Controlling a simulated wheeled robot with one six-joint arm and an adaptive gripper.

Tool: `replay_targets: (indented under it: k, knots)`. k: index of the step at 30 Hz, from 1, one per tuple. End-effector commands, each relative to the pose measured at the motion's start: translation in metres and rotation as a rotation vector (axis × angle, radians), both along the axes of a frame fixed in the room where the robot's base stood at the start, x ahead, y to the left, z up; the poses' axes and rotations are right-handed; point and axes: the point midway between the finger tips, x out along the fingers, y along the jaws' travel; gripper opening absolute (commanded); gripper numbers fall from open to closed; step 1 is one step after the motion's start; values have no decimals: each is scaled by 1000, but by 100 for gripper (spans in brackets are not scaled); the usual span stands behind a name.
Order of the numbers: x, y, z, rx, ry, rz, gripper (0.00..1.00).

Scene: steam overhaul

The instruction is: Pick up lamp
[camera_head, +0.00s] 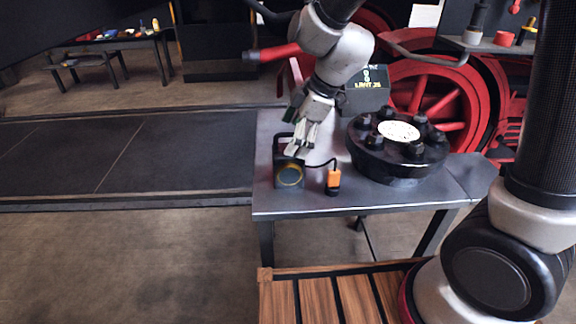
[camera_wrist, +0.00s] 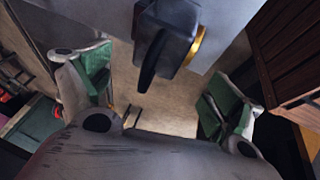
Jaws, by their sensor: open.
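The lamp (camera_head: 289,174) is a dark box with a round, yellow-rimmed front and a handle on top. It stands upright near the left front of the grey metal table (camera_head: 310,207). My gripper (camera_head: 299,148) is just above and behind it, pointing down. In the wrist view, my gripper (camera_wrist: 155,80) is open, with its green-padded fingers spread wide. The lamp (camera_wrist: 176,22) shows there at the top, its dark handle reaching between the fingers. Nothing is gripped. I cannot tell whether a finger touches the lamp in the head view.
An orange-and-black device (camera_head: 333,180) with a cable is right of the lamp. A heavy black flange (camera_head: 372,160) with several bolts fills the table's right part. A box with a lit display (camera_head: 365,92) stands behind. Red wheels (camera_head: 440,100) are beyond. A slatted wooden surface (camera_head: 319,303) is in front.

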Motion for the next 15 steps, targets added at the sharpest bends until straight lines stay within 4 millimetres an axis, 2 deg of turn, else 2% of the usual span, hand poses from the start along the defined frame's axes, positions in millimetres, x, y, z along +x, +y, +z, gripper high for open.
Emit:
replay_targets:
  k: [9, 15]
  knots:
    - [11, 23, -40, -2, 4, -1, 92]
    - [13, 27, -48, -1, 1, -2, 92]
